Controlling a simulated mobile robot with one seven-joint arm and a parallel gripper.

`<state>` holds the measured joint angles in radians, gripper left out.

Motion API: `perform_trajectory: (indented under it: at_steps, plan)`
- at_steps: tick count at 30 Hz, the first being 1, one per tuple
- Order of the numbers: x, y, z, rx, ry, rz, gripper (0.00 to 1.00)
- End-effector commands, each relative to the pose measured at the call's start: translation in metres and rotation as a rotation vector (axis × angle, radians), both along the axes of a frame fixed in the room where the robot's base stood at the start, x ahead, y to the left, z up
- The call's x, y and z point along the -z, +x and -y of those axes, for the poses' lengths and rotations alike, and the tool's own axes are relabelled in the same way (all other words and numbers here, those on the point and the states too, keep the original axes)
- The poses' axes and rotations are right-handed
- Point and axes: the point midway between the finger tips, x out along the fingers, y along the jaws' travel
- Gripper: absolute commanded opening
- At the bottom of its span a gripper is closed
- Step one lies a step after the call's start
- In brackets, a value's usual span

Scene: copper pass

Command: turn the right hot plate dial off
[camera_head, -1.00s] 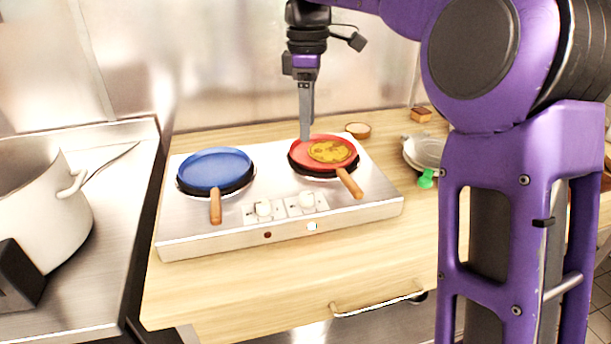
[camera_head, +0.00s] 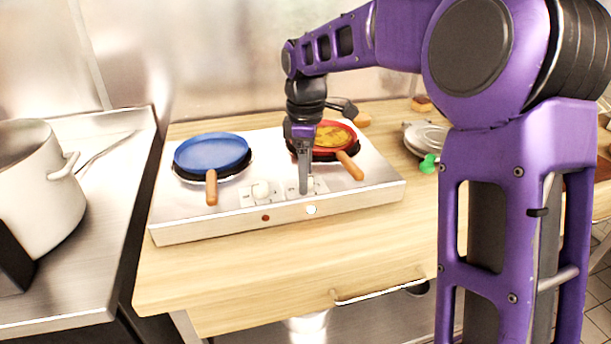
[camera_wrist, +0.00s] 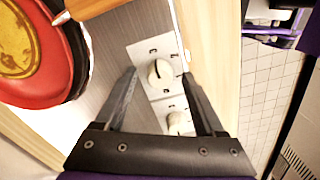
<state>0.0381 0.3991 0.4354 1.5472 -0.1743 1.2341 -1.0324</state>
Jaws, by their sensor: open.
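The hot plate (camera_head: 190,230) is a steel two-burner unit with two cream dials on its front part. The right dial (camera_wrist: 160,72) is a round knob on a white marked plate; in the head view it is partly hidden behind my fingers. The left dial (camera_head: 261,190) also shows in the wrist view (camera_wrist: 176,123), lower down. My gripper (camera_head: 304,191) points down over the right dial and is open. In the wrist view its fingertips (camera_wrist: 158,74) lie on either side of the right dial; contact cannot be told.
A red pan (camera_head: 343,152) with yellowish food sits on the right burner, its wooden handle close to my gripper. A blue pan (camera_head: 210,152) is on the left burner. A bright light (camera_head: 311,209) and a dark red one (camera_head: 265,217) are on the front. A pot (camera_head: 40,190) stands left.

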Motion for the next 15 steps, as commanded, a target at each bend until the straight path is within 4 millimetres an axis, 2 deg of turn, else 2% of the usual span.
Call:
perform_trajectory:
  at_steps: [9, 15]
  plan:
    - [0.0025, 0.0001, 0.0001, 0.0, 0.0, 0.0, 0.7]
    - [0.0023, 0.0001, 0.0001, 0.0, 0.0, 0.0, 0.34]
